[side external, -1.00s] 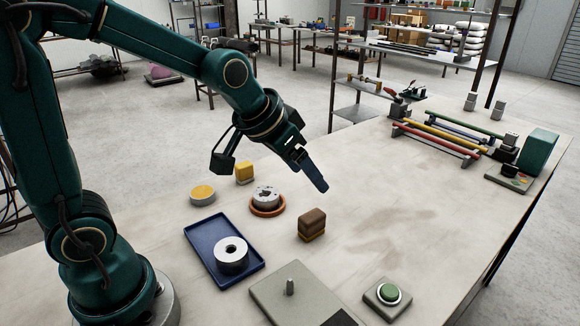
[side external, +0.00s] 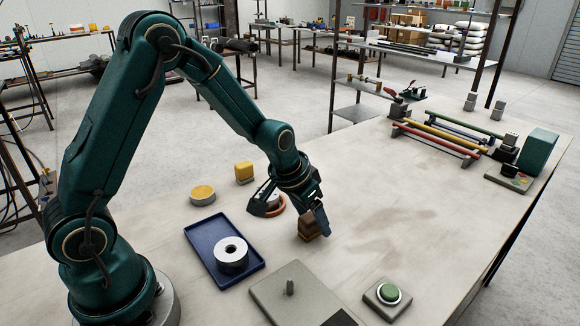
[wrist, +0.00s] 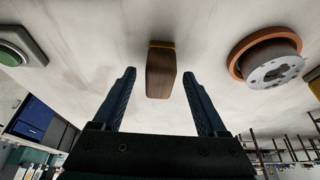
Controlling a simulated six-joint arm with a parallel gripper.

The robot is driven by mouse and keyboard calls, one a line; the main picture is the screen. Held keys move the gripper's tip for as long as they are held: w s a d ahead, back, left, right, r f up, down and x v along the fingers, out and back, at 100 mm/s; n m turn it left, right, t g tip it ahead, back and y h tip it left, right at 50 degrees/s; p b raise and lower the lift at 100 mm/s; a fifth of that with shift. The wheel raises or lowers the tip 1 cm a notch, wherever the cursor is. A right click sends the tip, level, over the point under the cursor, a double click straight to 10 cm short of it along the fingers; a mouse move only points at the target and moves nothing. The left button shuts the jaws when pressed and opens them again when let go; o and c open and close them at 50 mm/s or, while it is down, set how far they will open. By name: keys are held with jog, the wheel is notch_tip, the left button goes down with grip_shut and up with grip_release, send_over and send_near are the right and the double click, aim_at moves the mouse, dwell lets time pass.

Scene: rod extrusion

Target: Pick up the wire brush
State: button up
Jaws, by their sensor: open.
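The wire brush (side external: 306,229) is a brown wooden block with a yellowish lower layer, resting on the bench. My gripper (side external: 316,214) is right over it in the side view, and a blue finger hides part of the block. In the wrist view the brush (wrist: 161,74) lies between and just beyond the two blue fingertips of my open gripper (wrist: 159,76). A gap shows on each side of it, and neither finger visibly touches it.
A blue tray (side external: 205,240) holds a metal ring (side external: 232,262). A grey plate with a peg (side external: 275,295) and a green button (side external: 388,293) are near the front. The bench right of the brush is clear.

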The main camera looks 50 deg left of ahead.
aim_at(308, 213)
jog(key=shift+f, duration=0.1)
grip_shut()
dwell(0.3)
jog(key=shift+w+r, duration=0.1)
jog(key=shift+r, duration=0.45)
jog(key=r, duration=0.3)
jog(key=shift+s+a+r, duration=0.2)
jog(key=shift+a+r, duration=0.15)
jog(key=shift+a, duration=0.05)
jog(key=s+a+r, duration=0.5)
jog(key=a+r, duration=0.1)
jog(key=a, duration=0.3)
jog(key=shift+a, duration=0.25)
jog(key=shift+r, duration=0.1)
